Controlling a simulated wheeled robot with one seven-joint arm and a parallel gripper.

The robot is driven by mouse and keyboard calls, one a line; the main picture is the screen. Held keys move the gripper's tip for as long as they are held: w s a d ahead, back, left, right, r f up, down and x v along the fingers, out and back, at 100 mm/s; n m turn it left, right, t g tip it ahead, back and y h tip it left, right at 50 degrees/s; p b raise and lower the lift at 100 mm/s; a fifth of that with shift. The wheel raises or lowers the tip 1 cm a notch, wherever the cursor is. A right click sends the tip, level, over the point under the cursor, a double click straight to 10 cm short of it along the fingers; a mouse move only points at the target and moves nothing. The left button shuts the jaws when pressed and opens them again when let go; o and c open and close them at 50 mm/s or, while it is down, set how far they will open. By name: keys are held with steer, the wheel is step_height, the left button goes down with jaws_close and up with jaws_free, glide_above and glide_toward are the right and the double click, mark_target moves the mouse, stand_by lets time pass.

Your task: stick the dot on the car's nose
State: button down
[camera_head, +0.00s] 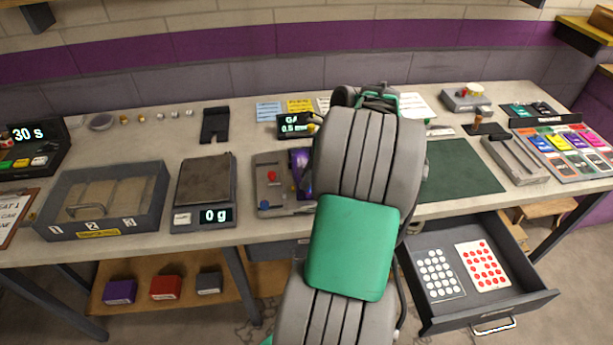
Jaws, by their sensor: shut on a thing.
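A glossy purple shape, which looks like the car (301,165), sits in a grey fixture with a red knob (270,175) near the middle of the bench. My arm covers its right side, and I cannot tell which end is its nose. A sheet of white dots (436,268) and a sheet of red dots (484,266) lie in the open drawer at the lower right. My arm rises through the middle of the view and hides the bench behind it. My gripper's fingers, and anything between them, are hidden behind the arm.
The drawer (527,301) juts out below the bench front. A green mat (460,172) lies clear to the right. Coloured packets (566,142) fill a right-hand rack.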

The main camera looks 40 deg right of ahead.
steer(key=shift+f, duration=0.35)
steer(key=shift+f+p, duration=0.1)
steer(key=shift+p, duration=0.35)
stand_by(1.9)
stand_by(0.3)
step_height(320, 180, up, 7)
steer(key=p, duration=0.9)
steer(key=shift+a, duration=0.1)
